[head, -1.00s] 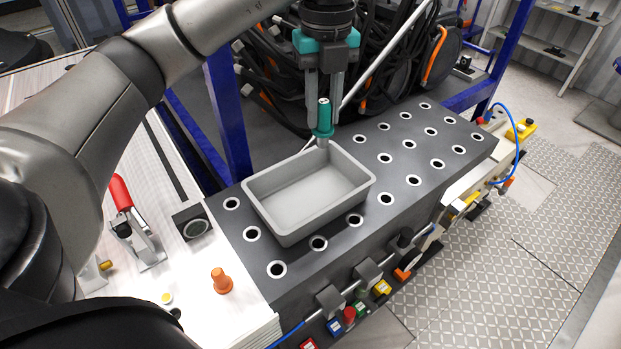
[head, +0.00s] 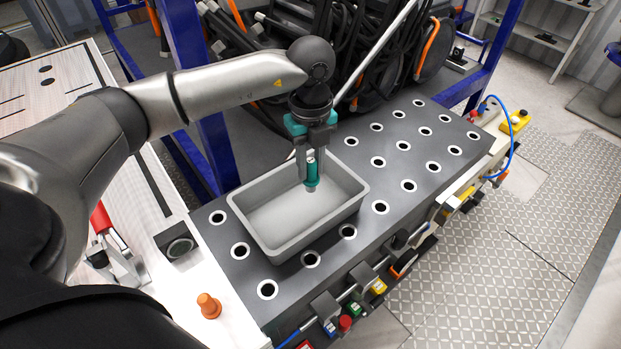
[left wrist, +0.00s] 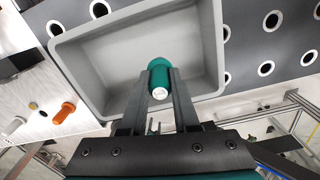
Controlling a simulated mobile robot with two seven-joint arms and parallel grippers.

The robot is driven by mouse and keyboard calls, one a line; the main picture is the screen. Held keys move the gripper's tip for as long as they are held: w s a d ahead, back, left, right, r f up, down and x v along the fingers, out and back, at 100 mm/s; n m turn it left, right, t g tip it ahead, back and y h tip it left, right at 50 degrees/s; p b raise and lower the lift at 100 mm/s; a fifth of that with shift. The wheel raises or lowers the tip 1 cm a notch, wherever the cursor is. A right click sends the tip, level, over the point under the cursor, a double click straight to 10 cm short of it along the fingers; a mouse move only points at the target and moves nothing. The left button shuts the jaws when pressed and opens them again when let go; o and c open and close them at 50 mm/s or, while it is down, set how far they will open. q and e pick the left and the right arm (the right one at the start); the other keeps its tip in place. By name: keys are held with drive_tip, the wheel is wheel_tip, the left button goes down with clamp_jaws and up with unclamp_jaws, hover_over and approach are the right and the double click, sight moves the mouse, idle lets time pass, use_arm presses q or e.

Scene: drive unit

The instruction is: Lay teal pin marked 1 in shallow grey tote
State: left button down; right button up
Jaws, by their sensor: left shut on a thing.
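The teal pin (head: 312,174) is held upright between the fingers of my left gripper (head: 311,163). In the head view it shows over the inside of the shallow grey tote (head: 262,238), toward its back right. In the left wrist view the teal pin (left wrist: 160,78) sits between the fingertips of the left gripper (left wrist: 158,90), against the floor of the grey tote (left wrist: 213,45). I cannot tell whether the pin's lower end touches the tote floor. A small mark shows on its pale end, too small to read. My right gripper is not in view.
The tote stands on a dark block (head: 420,190) with several white-ringed holes. An orange pin (head: 209,306) and a red-handled clamp (head: 112,245) are on the white table at left. Black cables hang behind. Blue posts (head: 203,90) rise behind the block.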

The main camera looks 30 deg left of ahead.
sight(311, 182)
use_arm(q)
drive_tip(key=shift+f, duration=2.35)
drive_tip(key=shift+f, duration=0.1)
drive_tip(key=c, duration=0.7)
unclamp_jaws()
drive_tip(key=shift+o, duration=0.2)
wheel_tip(311, 182, up, 12)
drive_tip(key=shift+r, duration=0.1)
